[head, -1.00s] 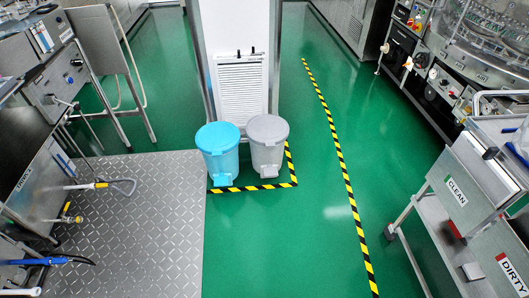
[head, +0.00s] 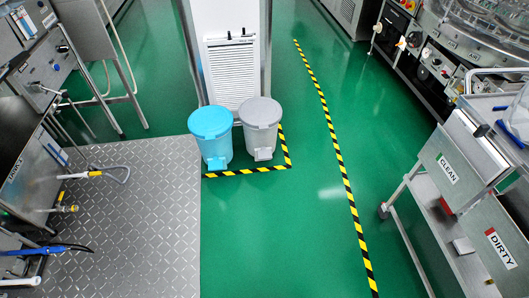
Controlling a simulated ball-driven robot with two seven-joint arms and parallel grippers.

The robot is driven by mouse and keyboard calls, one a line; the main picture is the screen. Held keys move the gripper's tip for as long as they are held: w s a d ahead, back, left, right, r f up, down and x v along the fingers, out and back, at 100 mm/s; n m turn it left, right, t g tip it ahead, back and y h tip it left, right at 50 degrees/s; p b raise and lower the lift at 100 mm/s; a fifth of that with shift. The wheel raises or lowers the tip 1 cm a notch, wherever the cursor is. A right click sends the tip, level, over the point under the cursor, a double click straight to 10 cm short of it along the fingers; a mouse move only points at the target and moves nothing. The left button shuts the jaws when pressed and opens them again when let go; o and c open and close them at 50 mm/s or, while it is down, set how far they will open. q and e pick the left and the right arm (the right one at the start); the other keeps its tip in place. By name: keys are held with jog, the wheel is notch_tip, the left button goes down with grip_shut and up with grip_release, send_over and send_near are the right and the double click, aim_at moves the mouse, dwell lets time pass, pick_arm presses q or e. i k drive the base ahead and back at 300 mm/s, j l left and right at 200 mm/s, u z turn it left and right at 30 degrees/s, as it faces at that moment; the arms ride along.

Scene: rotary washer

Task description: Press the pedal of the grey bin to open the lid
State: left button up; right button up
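The grey bin (head: 262,135) stands on the green floor in the upper middle of the head view, just right of a blue bin. Its round grey lid (head: 260,112) is closed. Its pedal (head: 263,154) is a pale block low on the front, facing me. The bin is some way ahead of me. Neither of my grippers shows in the view.
The blue bin (head: 212,138) stands close beside the grey one. Yellow-black tape (head: 250,170) marks the floor around them. A white cabinet (head: 232,70) is behind. A steel floor plate (head: 130,225) lies left, and a cart (head: 450,215) stands right. The green floor between is clear.

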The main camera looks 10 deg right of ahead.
aim_at(263, 154)
jog(key=i+l+u, duration=0.35)
jog(key=i, duration=0.35)
jog(key=i+l+u, duration=0.35)
jog(key=i, duration=0.3)
jog(key=i+l+u, duration=0.35)
jog(key=i+l, duration=0.25)
jog(key=l, duration=0.15)
